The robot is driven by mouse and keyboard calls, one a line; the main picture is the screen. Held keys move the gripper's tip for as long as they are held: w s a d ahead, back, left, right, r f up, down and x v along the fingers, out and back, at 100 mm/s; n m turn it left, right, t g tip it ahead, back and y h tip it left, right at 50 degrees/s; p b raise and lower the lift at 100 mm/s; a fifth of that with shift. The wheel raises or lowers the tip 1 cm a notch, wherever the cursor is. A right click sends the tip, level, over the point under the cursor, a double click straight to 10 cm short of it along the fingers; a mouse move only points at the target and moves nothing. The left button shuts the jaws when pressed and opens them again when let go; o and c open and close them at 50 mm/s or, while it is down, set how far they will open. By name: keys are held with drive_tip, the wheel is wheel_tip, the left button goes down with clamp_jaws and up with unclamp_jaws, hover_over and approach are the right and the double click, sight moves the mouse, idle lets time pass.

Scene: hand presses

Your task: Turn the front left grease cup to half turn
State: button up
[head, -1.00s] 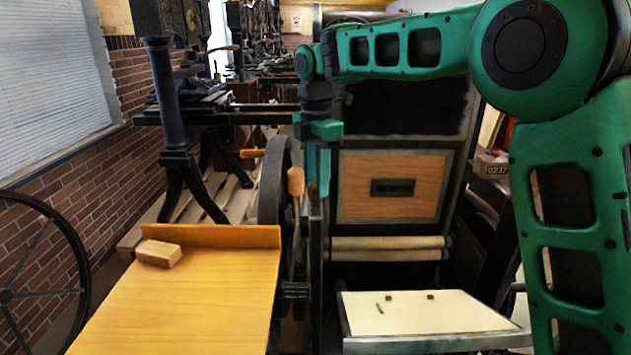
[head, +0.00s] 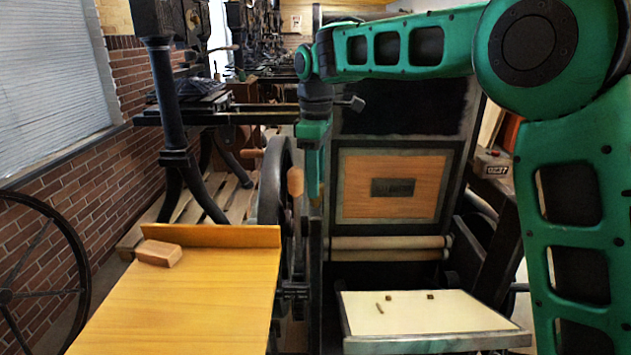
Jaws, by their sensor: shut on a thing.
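My gripper (head: 313,190) points straight down at the left front edge of the press with the wooden panel. Its green fingers are closed together at the top of a dark upright there. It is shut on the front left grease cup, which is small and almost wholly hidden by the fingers. How far the cup is turned cannot be told.
A flywheel (head: 272,190) and a wooden handle (head: 295,181) stand just left of my gripper. The press's wooden panel (head: 393,187) is to the right, above a pale tray (head: 425,313). A yellow board (head: 180,300) bearing a wood block (head: 158,253) lies front left.

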drive_tip(key=shift+w+r+m, duration=0.1)
drive_tip(key=shift+w+m, duration=0.1)
drive_tip(key=shift+m, duration=0.2)
drive_tip(key=o, duration=0.9)
drive_tip(key=shift+o, duration=0.7)
drive_tip(key=shift+s, duration=0.15)
drive_tip(key=shift+n, duration=0.3)
